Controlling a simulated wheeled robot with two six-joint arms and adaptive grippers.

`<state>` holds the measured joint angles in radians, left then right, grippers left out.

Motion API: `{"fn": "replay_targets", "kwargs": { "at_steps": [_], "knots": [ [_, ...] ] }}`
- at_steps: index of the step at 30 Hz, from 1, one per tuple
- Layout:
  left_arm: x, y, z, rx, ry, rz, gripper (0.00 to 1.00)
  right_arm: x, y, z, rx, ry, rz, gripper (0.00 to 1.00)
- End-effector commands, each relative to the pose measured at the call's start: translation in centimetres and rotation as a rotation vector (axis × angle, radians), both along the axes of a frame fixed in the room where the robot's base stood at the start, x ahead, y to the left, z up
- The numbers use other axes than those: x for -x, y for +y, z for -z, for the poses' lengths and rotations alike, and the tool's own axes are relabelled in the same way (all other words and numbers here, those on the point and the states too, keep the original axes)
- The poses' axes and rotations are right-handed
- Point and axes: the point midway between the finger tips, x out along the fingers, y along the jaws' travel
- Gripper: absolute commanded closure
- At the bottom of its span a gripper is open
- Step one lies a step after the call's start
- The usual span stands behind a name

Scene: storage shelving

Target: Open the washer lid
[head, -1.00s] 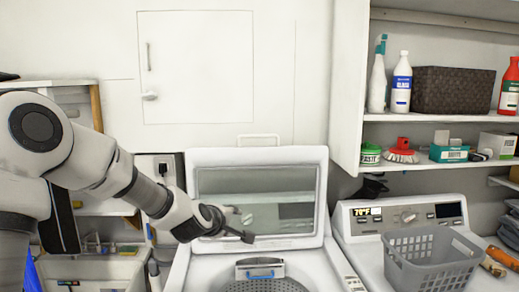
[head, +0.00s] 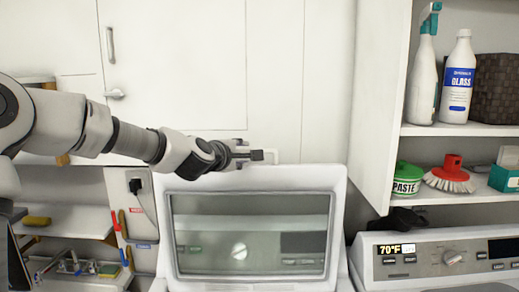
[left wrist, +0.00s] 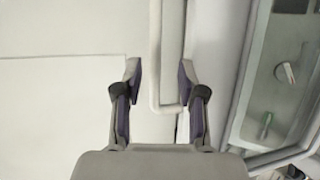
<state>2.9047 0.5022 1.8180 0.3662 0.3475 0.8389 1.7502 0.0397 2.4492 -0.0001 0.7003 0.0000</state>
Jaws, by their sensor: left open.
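The washer lid (head: 250,181) stands raised and close to upright, with its glass window facing me. It also shows at the right of the left wrist view (left wrist: 262,85). A dial and a panel show in the glass. A thin white bar handle (head: 290,152) rises above the lid's top edge. My left gripper (head: 258,155) is just above that edge, open and empty. In the left wrist view the bar (left wrist: 155,60) lies between the spread fingers (left wrist: 160,82); I cannot tell its depth or any contact. My right gripper is out of view.
A shelf (head: 460,130) with bottles and cleaning items stands at the right, above a second machine's panel (head: 430,260).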

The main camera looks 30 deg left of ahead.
Motion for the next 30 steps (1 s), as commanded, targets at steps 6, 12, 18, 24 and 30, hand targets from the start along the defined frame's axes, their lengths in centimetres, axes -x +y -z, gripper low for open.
{"fn": "replay_targets", "kwargs": {
  "at_steps": [6,12,18,24,30],
  "knots": [
    [-3.9,0.6,0.8,-0.006,0.003,0.0,0.6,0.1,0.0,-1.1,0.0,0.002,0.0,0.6],
    [-6.5,1.0,1.5,-0.003,0.003,0.0,0.6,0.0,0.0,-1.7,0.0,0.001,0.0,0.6],
    [-6.8,1.0,1.7,-0.002,0.0,0.0,0.6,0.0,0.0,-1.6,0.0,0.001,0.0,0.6],
    [-6.8,1.0,1.6,-0.002,0.0,0.0,1.0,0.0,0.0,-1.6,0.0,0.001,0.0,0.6],
    [-6.8,1.0,1.6,-0.002,-0.002,0.0,1.0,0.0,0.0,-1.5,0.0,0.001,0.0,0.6]
  ]
}}
